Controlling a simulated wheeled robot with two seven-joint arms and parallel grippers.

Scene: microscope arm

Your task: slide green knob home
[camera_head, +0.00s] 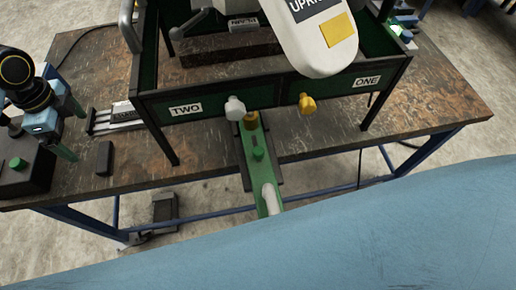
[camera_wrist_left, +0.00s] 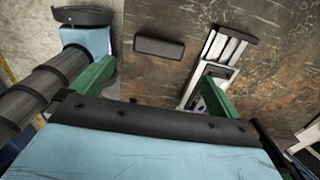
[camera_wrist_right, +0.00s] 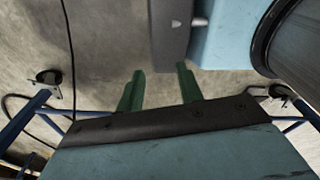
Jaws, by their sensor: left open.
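A green knob (camera_head: 258,153) stands on a long green slide rail (camera_head: 247,172) that runs from under the framed case toward me, over the table's front edge. A pale rod-like part (camera_head: 270,198) lies near the rail's front end. My left gripper (camera_head: 78,136) is open and empty at the table's left side, well apart from the knob; its green fingers also show in the left wrist view (camera_wrist_left: 157,70). My right gripper (camera_wrist_right: 160,70) is open and empty in the right wrist view, above bare floor. It does not show in the head view.
The dark case (camera_head: 215,110) labelled TWO and ONE stands behind the rail, with a white knob (camera_head: 235,108) and a yellow knob (camera_head: 307,104). A dark block (camera_head: 104,158) and metal slide (camera_head: 116,118) lie near my left gripper. A black box with green button (camera_head: 18,163) sits left.

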